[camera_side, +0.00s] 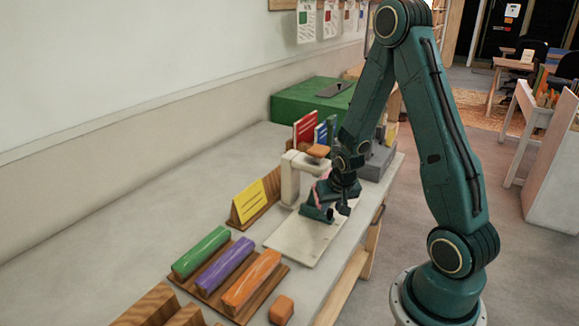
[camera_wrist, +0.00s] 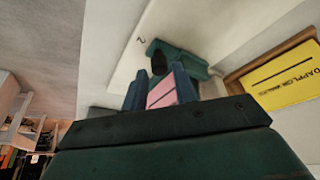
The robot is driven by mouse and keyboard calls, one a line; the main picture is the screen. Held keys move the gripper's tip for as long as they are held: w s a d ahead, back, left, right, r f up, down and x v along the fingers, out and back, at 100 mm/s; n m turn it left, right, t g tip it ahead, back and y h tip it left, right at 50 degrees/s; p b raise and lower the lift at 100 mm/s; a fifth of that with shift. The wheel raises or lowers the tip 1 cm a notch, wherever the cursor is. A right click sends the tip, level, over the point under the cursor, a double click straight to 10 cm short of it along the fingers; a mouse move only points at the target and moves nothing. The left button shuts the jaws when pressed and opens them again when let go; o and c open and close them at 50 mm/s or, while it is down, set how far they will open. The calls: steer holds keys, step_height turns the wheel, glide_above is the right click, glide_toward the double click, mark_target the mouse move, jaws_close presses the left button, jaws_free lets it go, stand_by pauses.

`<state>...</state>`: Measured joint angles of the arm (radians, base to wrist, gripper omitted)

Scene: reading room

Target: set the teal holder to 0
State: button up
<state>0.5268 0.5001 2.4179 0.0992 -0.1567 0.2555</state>
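The teal holder (camera_side: 318,212) sits on a pale board (camera_side: 296,240), partly hidden by my gripper. In the wrist view the holder (camera_wrist: 190,58) has a dark round part and lies past my fingertips. A digit 2 is printed on the board (camera_wrist: 122,68) beside it. My gripper (camera_wrist: 160,86) points at the holder, with its two dark blue fingers on either side of a pink piece (camera_wrist: 161,95). The piece nearly fills the gap; whether the fingers press on it I cannot tell. Whether the pink piece belongs to the holder is unclear.
A cream post with an orange top (camera_side: 290,180) stands close behind the holder. A yellow sign (camera_side: 249,202) is to its left. Green, purple and orange bars lie on a wooden tray (camera_side: 214,296) in front. Books (camera_side: 306,128) and a green box (camera_side: 300,101) stand behind.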

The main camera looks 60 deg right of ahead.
steer(key=shift+w+d+f, duration=0.2)
steer(key=shift+f, duration=0.45)
jaws_close()
steer(key=shift+a, duration=0.1)
steer(key=shift+a, duration=7.45)
